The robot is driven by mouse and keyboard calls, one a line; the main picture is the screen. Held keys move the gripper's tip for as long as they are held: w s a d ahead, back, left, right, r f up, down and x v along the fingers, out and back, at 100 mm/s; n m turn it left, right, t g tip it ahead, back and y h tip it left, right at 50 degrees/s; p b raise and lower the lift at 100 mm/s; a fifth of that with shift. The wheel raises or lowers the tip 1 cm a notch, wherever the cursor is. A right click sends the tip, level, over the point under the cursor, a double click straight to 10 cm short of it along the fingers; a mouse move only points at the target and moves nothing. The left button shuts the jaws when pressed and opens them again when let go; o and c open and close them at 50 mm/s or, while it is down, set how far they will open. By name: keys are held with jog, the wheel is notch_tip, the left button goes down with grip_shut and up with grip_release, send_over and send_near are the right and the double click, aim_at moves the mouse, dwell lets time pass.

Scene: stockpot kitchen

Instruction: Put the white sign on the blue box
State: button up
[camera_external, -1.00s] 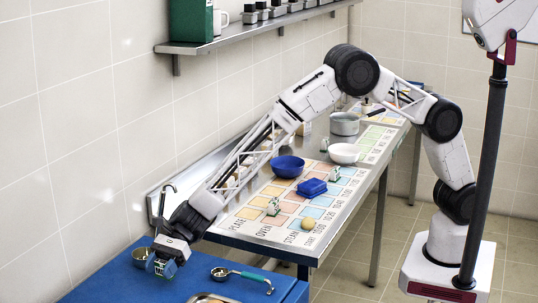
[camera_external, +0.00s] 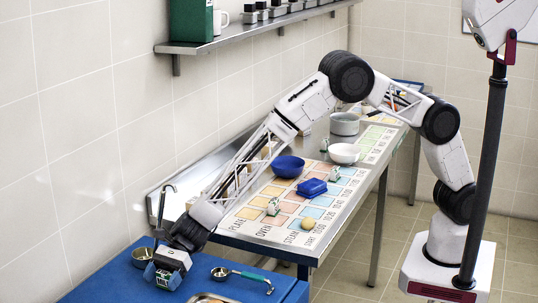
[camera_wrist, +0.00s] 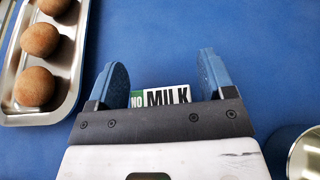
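A white sign (camera_wrist: 165,97) reading "NO MILK", with a green patch at its left end, shows in the wrist view on the blue counter. My gripper (camera_wrist: 162,80) is open, with one blue finger on each side of the sign. The sign's lower part is hidden behind the gripper body, and I cannot tell whether either finger touches it. In the external view my gripper (camera_external: 164,275) is low over the blue counter, and the sign is not discernible there. A small blue box (camera_external: 312,187) sits on the coloured grid on the steel table.
The blue counter (camera_external: 115,284) holds a tray (camera_wrist: 72,75) with round brown items, a metal cup (camera_external: 142,256) and a teal-handled ladle (camera_external: 243,274). The steel table carries a blue bowl (camera_external: 288,166), a white bowl (camera_external: 344,153), a pot (camera_external: 345,124) and a yellowish ball (camera_external: 308,223).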

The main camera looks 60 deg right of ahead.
jog(key=shift+r, duration=0.15)
jog(key=shift+v, duration=6)
jog(key=shift+d, duration=0.1)
jog(key=shift+d+r, duration=0.2)
jog(key=shift+d, duration=0.05)
jog(key=s+d+r+n+h, duration=0.2)
jog(key=s+d+r+n, duration=0.15)
jog(key=d+r, duration=0.55)
jog(key=s+d+r+n+h, duration=0.1)
jog(key=s+d+r+n, duration=0.3)
jog(key=d, duration=1)
jog(key=s+d+r+n+h, duration=0.25)
jog(key=s+d+r, duration=0.35)
jog(key=d, duration=0.5)
jog(key=s+d+r+n+t+h, duration=0.2)
jog(key=s+d+n+h, duration=0.5)
jog(key=s+d, duration=2)
jog(key=d+h, duration=0.1)
jog(key=d, duration=0.2)
jog(key=shift+s+d+n+t, duration=0.2)
jog(key=shift+d+n+t, duration=0.1)
jog(key=shift+n, duration=0.1)
